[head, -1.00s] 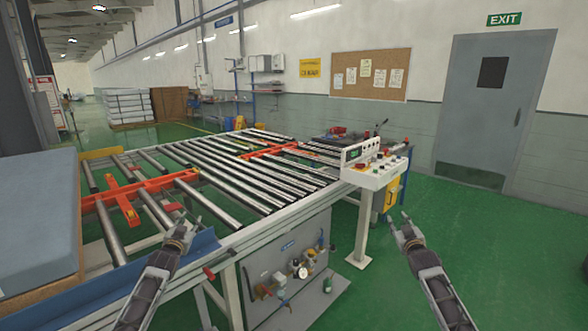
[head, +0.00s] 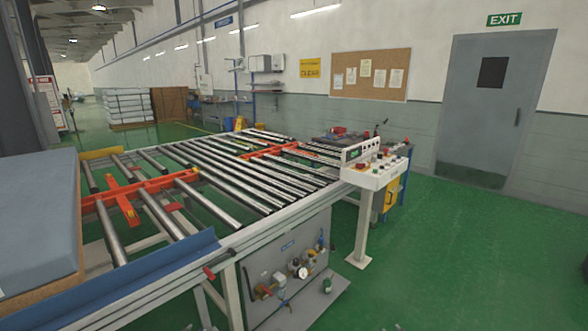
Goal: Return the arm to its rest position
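Neither of my grippers shows clearly in the head view now. The grey-blue mattress (head: 38,220) lies at the left end of the roller conveyor (head: 215,170), cut off by the picture's left edge. The control panel (head: 375,172) stands on a white post at the conveyor's right side. No gripper is touching the mattress, the rollers or the panel in view.
A blue guard (head: 150,268) runs along the conveyor's near edge. Below it is a grey cabinet (head: 290,262) with gauges and valves. Green floor (head: 460,250) lies clear at the right, before a grey door (head: 493,110). Wrapped stacks (head: 128,106) stand far back left.

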